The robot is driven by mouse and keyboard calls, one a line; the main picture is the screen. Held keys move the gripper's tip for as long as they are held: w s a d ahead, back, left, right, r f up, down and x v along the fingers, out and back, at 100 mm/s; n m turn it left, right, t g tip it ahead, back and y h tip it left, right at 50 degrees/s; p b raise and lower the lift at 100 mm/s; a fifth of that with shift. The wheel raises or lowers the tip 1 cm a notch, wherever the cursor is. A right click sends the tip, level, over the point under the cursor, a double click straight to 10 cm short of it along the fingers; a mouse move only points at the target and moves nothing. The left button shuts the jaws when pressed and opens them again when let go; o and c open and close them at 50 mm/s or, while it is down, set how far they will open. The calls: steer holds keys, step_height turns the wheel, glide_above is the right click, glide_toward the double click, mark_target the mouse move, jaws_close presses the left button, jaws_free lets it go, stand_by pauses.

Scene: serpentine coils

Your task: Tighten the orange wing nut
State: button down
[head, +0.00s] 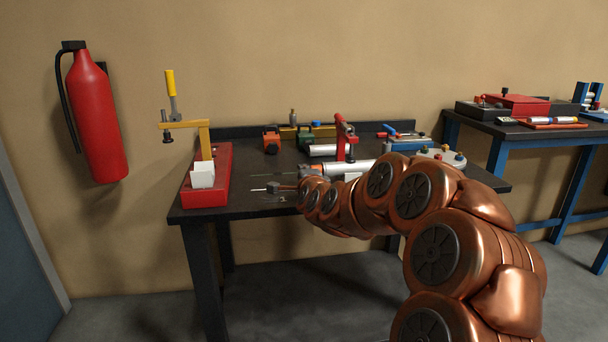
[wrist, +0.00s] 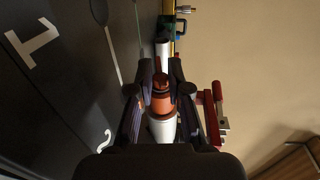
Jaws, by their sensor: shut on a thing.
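In the wrist view, my gripper (wrist: 160,90) has its two dark fingers closed in on an orange, rounded part (wrist: 161,103), which I take to be the wing nut. The fingers are on either side of it, and its wings are not clear at this size. A pale metal cylinder (wrist: 162,129) is in line with the orange part, nearer the camera.
The dark workbench (head: 243,203) carries a red clamp stand (head: 343,137), an orange box (head: 271,141), a green box (head: 305,139) and a red base with a yellow-handled toggle clamp (head: 206,190) at left. A fire extinguisher (head: 97,118) hangs on the wall. A second bench is at right.

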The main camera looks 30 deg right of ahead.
steer(key=shift+a, duration=0.15)
steer(key=c, duration=1.3)
jaws_free()
steer(key=shift+o, duration=0.9)
steer(key=v, duration=1.2)
steer(key=shift+f, duration=0.1)
steer(key=shift+c, duration=0.2)
